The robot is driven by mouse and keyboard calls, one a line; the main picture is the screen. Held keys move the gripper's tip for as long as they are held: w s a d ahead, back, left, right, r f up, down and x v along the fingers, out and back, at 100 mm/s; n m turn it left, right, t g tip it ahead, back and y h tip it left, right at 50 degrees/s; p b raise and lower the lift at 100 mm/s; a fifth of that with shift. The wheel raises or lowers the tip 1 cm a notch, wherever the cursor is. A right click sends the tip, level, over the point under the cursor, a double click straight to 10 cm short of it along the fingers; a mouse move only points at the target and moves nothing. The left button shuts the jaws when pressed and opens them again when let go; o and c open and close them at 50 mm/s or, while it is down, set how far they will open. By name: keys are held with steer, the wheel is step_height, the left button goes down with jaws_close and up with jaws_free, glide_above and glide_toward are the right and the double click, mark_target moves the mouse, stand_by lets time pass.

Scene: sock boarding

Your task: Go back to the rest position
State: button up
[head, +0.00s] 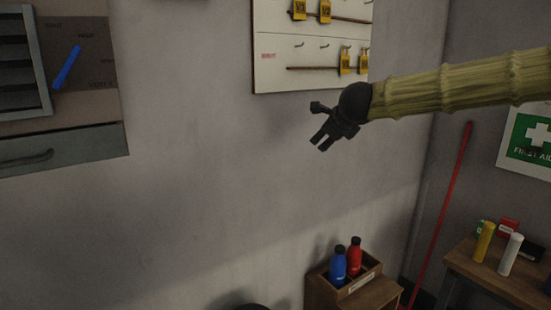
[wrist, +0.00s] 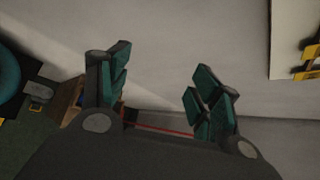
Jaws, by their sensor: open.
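My gripper (head: 324,140) is in the upper middle of the head view, in front of the bare grey wall and just below the white board. My arm reaches in from the right edge. The fingers are apart with nothing between them. In the wrist view the gripper (wrist: 160,100) shows its two teal-padded fingers spread wide, with the wall behind them.
A white board (head: 280,72) with yellow tags hangs on the wall. A grey cabinet (head: 62,148) with a blue bar (head: 67,68) is at left. Blue (head: 338,266) and red (head: 354,258) bottles stand in a wooden box (head: 362,283). A red pole (head: 443,205) leans at right.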

steer(key=s+f+n+g+h, duration=0.1)
steer(key=s+f+n, duration=0.2)
steer(key=f, duration=1)
steer(key=s+f+n+g, duration=0.1)
steer(key=s+f+n, duration=0.2)
steer(key=f, duration=1)
steer(key=s+f+n+g+h, duration=0.1)
steer(key=s+f+n+g, duration=0.15)
steer(key=f, duration=1.05)
steer(key=s+d+f+n+g, duration=0.2)
steer(key=s+f+n, duration=0.5)
steer(key=s+f, duration=0.95)
steer(key=s+d+f+n+g, duration=0.1)
steer(key=s+f, duration=0.4)
steer(key=s, duration=0.5)
steer(key=s+d+f+n+g, duration=0.2)
steer(key=s+d+f+n, duration=0.1)
steer(key=s, duration=0.8)
steer(key=s+d+f+n+g, duration=0.2)
steer(key=s+f+n, duration=0.3)
steer(key=s, duration=0.6)
steer(key=shift+s+f+y, duration=0.2)
steer(key=shift+f+y, duration=0.1)
steer(key=shift+f, duration=0.55)
steer(key=shift+n, duration=0.25)
